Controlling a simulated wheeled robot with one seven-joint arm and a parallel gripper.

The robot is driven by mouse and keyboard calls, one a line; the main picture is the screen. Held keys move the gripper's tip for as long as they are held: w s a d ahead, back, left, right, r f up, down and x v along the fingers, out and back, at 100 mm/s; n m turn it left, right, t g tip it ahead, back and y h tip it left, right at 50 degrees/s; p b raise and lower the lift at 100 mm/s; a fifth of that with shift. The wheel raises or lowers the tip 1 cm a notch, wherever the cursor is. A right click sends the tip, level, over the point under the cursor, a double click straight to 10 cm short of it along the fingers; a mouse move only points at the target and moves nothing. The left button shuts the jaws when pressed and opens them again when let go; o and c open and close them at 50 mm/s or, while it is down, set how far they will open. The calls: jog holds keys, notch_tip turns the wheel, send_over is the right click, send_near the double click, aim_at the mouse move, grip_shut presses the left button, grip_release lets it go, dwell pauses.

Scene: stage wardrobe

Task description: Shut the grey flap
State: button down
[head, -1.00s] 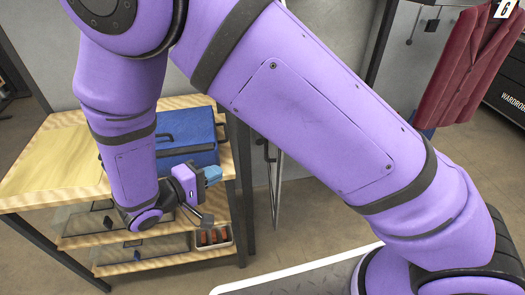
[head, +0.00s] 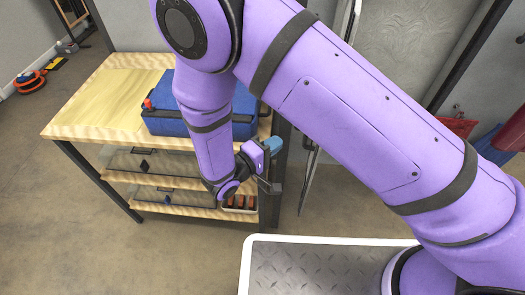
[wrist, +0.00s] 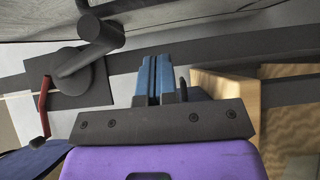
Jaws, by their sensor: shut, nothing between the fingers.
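A narrow grey panel (head: 312,172), seen nearly edge-on, stands just right of the bench in the head view; it looks like the grey flap. My arm hides part of it. My gripper (head: 275,146) is shut and empty at the bench's right end, left of the panel and apart from it in the picture. In the wrist view my blue fingertips (wrist: 157,76) are together. A dark handle (wrist: 102,38) on a round base is at their upper left, with no visible contact. Which surface bears it is unclear.
The wooden bench (head: 95,95) carries a blue case (head: 160,125). Its lower shelves hold clear boxes and a small tray (head: 240,205). The floor left of the bench is mostly clear.

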jog(key=shift+w+d, duration=0.25)
jog(key=shift+d, duration=0.65)
jog(key=shift+w+d, duration=0.25)
jog(key=shift+d, duration=0.65)
jog(key=shift+w+d, duration=0.25)
jog(key=shift+d, duration=0.65)
